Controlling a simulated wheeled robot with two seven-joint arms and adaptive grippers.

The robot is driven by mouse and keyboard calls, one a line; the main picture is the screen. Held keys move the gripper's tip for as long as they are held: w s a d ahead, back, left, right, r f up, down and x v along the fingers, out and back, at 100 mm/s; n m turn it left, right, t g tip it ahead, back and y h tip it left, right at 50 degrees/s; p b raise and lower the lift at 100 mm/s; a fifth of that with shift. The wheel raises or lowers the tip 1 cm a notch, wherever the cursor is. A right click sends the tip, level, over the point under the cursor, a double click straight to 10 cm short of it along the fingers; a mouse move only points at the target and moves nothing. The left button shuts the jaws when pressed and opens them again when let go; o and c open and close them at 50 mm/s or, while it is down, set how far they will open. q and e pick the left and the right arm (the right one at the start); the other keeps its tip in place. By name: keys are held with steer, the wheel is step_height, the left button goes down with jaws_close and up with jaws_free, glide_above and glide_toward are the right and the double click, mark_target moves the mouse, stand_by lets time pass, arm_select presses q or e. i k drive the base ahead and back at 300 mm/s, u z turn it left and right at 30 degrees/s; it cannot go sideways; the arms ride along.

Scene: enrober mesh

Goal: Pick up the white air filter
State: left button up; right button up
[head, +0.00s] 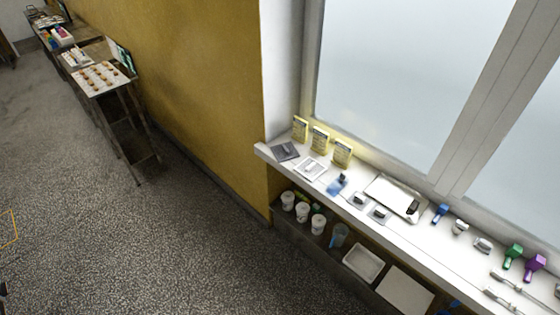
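Several small items stand on a long white window sill (405,237) on the right. A small white square piece (311,168) lies flat near its left end and may be the white air filter; it is too small to be sure. A similar dark grey piece (285,151) lies to its left. Neither of my grippers can be made out.
Yellow boxes (320,138), a pale tray (395,196), and blue, green and purple tools share the sill. White tubs (318,224) and a white bin (363,263) sit on a shelf below. A narrow table (101,79) stands far left. The grey floor between is clear.

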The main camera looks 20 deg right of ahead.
mark_target(310, 169)
steer(key=u, duration=0.15)
steer(key=i, duration=0.65)
steer(key=z, duration=0.75)
steer(key=i, duration=0.65)
steer(key=z, duration=0.75)
